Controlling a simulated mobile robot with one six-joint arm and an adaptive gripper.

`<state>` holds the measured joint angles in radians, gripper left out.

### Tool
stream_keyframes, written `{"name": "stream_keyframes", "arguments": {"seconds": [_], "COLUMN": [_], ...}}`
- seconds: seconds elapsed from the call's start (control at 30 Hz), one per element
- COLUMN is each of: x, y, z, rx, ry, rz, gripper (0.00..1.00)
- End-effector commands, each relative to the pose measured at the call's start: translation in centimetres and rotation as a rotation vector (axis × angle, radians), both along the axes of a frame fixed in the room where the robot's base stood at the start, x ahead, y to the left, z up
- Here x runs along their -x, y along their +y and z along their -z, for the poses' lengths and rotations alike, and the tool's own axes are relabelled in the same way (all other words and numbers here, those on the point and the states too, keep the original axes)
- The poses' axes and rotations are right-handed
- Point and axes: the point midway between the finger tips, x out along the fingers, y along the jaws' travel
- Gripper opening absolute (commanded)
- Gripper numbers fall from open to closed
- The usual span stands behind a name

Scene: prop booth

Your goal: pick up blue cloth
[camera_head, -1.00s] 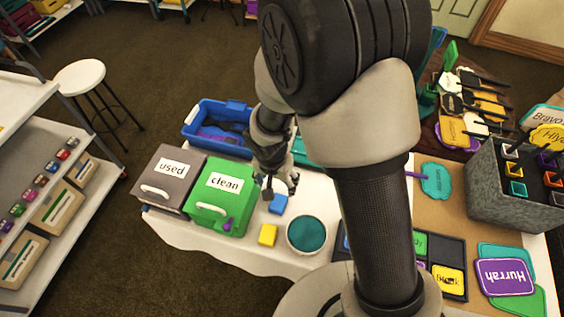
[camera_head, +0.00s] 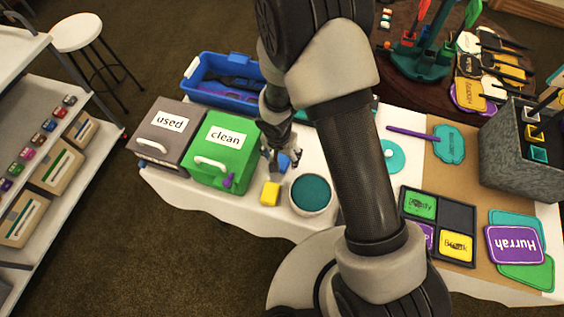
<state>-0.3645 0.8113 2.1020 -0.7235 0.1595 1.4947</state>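The blue cloth (camera_head: 284,163) is a small folded blue piece on the white table, just beyond a yellow cloth (camera_head: 270,193) in the head view. My gripper (camera_head: 275,157) points down at the blue cloth and hides part of it. Its fingers are small and dark here. I cannot tell whether they touch the cloth or how far apart they are.
A green "clean" box (camera_head: 224,151) stands close to the left of my gripper, with a grey "used" box (camera_head: 166,133) beside it. A round teal-topped tub (camera_head: 312,194) is close on the right. A blue bin (camera_head: 223,85) lies behind.

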Motion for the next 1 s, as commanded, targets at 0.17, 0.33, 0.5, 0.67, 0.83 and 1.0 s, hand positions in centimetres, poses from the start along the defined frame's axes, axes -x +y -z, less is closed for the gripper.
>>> {"name": "stream_keyframes", "arguments": {"seconds": [0.17, 0.33, 0.5, 0.67, 0.83, 1.0], "x": [-0.3, -0.5, -0.5, -0.5, -0.5, -0.5], "y": [0.1, 0.0, 0.0, 0.0, 0.0, 0.0], "z": [3.1, 3.7, 3.6, 3.5, 3.5, 3.5], "rx": [0.001, 0.001, 0.001, 0.001, 0.001, 0.001], "ry": [0.003, 0.001, 0.001, 0.001, 0.001, 0.001], "rz": [-0.002, -0.001, -0.001, -0.001, -0.001, -0.001], "gripper": [0.65, 0.65, 0.65, 0.54, 0.43, 0.32]}}
